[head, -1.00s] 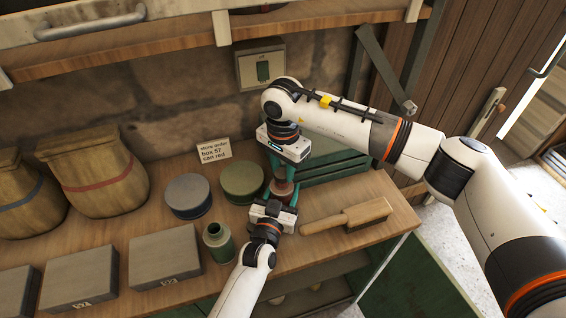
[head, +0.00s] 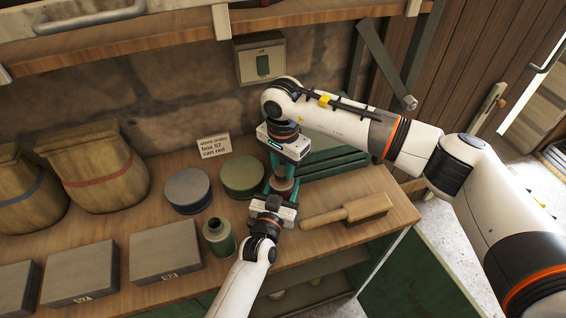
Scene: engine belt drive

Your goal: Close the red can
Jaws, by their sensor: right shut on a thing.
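A small reddish-brown round piece (head: 283,184), seemingly the red can or its lid, shows between my two grippers on the bench. My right gripper (head: 283,178) points down from above, its teal fingers shut on this piece. My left gripper (head: 282,192) reaches in from the front, low and close against the same spot; its fingers are mostly hidden, and I cannot tell whether they grip the can. The can's body is largely hidden behind the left gripper, so I cannot see how lid and body meet.
A blue round can (head: 188,190) and a green one (head: 242,176) stand to the left. An open green bottle (head: 218,236) is beside my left arm. A wooden brush (head: 346,211) lies right.

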